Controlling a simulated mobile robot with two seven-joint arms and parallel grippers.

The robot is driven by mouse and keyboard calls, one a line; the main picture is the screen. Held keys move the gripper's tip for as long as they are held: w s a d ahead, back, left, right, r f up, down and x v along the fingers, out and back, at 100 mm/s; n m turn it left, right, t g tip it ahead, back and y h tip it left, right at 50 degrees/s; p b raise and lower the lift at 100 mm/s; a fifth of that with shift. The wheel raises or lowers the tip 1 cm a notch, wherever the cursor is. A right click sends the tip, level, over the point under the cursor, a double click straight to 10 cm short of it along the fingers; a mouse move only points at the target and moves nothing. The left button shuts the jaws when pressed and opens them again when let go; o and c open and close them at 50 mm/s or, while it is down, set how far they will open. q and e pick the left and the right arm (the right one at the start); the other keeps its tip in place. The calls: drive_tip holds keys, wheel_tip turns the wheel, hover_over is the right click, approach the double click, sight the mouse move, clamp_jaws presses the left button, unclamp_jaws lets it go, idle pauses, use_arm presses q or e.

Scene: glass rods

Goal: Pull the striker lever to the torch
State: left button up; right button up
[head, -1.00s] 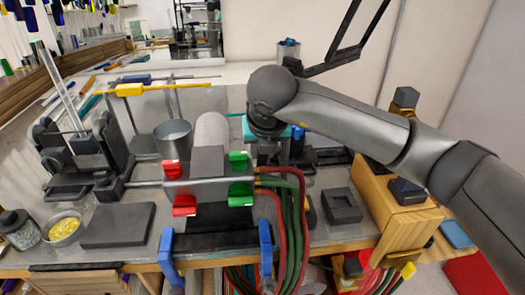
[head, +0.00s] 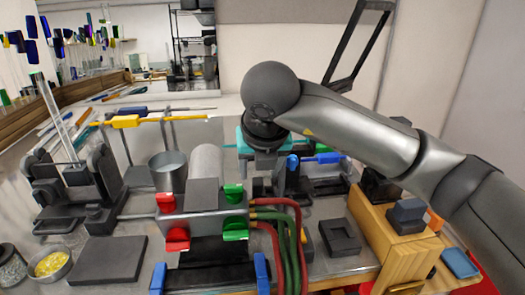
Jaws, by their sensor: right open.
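The torch (head: 206,165) is a pale cylinder behind a grey block with red and green valve knobs on the bench. A blue-handled lever (head: 322,158), which looks like the striker lever, lies right of the torch on a dark mount. My right gripper (head: 262,158) points down between the torch and this lever, at the end of my grey arm. It is open and appears empty; its fingertips are partly hidden by the arm's dark wrist. I cannot tell whether it touches anything. My left gripper is out of view.
Red and green hoses (head: 290,235) run from the valve block off the bench front. A metal cup (head: 167,171) stands left of the torch. A dark flat plate (head: 108,261) lies front left. A wooden box (head: 400,232) stands at the right.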

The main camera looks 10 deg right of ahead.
drive_tip(key=v, duration=0.9)
drive_tip(key=shift+b, duration=0.35)
drive_tip(key=shift+c, duration=0.2)
